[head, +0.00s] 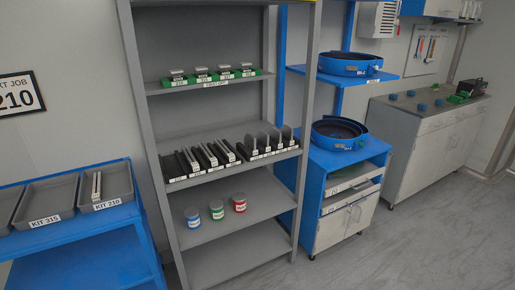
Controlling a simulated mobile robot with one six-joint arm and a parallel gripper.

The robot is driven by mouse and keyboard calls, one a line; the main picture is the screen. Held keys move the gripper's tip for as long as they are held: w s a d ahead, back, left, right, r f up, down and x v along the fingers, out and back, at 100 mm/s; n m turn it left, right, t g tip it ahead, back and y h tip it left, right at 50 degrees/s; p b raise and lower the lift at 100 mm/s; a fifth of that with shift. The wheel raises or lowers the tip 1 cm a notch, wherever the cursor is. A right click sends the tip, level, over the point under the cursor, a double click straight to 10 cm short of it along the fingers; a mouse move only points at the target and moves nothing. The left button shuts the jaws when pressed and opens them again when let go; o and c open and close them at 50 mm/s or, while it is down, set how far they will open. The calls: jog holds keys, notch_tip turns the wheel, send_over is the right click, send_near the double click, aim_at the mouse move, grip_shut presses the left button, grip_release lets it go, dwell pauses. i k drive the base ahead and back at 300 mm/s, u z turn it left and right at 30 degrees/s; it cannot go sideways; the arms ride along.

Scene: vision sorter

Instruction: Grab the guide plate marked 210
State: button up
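Several grey upright plates (267,140) stand in black holders on the right half of the grey rack's middle shelf. They look like guide plates. Small white labels run along the shelf edge below them, but the numbers are too small to read, so I cannot tell which is marked 210. Several pale rails in black holders (209,157) stand to their left. A grey tray labelled KIT 210 (119,188) sits on the blue table at the left, with pale rails (97,186) in it. My gripper is not in view.
The rack's upper shelf (215,84) holds several green-based parts. Its lower shelf (260,208) holds blue, green and red cans. A KIT 315 tray (48,197) adjoins KIT 210. Blue bowl units (340,133) stand right of the rack. Floor at right (400,245) is clear.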

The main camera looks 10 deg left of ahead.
aim_at(249, 141)
jog(key=z, duration=1.35)
jog(key=k, duration=0.15)
jog(key=u, duration=3.15)
jog(key=i, duration=1)
jog(key=u, duration=0.15)
jog(key=k, duration=0.5)
